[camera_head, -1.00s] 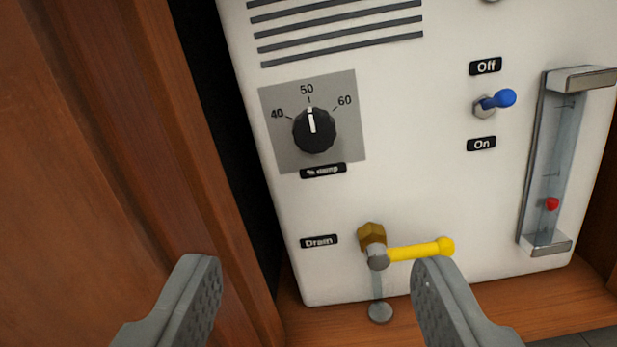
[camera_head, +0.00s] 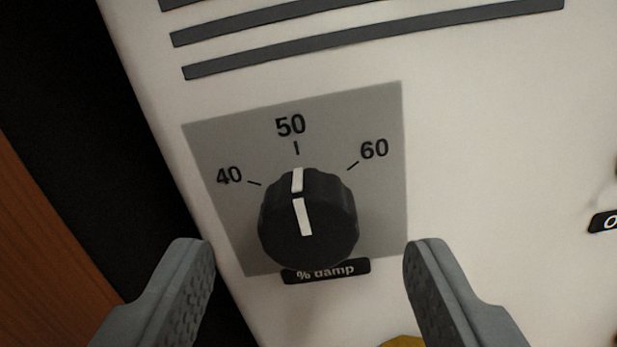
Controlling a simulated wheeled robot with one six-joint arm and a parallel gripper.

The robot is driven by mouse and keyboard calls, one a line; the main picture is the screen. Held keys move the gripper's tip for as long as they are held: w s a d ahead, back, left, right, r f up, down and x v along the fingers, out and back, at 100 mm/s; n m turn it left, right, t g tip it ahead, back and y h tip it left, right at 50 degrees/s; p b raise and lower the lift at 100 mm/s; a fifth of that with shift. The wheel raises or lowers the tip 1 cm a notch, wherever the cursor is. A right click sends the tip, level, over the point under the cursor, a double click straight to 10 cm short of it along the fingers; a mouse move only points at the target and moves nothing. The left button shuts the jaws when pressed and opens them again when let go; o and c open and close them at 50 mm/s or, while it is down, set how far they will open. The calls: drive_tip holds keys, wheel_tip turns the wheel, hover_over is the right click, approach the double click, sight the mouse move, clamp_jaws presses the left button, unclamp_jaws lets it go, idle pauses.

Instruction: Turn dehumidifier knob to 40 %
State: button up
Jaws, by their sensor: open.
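The black dehumidifier knob (camera_head: 308,225) with a white pointer line sits on a grey dial plate (camera_head: 375,130) on the white panel. The plate is marked 40, 50 and 60, and the pointer is at the 50 mark. A black "% damp" label (camera_head: 326,271) is just below the knob, partly covered by it. My gripper (camera_head: 308,250) is open and empty, with one finger to the left of the knob and one to the right. Gaps show between the fingers and the knob in the picture; the depth to it is hard to tell.
Dark vent slots (camera_head: 375,45) run across the panel above the dial. A brown wooden side (camera_head: 45,250) stands at the left, with a dark gap beside the panel. A brass part (camera_head: 405,341) shows at the bottom edge. A black label (camera_head: 606,222) is at the right edge.

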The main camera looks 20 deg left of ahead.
sight(308, 221)
drive_tip(key=shift+x, duration=1.35)
drive_tip(key=c, duration=1)
drive_tip(key=shift+n, duration=2.9)
drive_tip(key=o, duration=1)
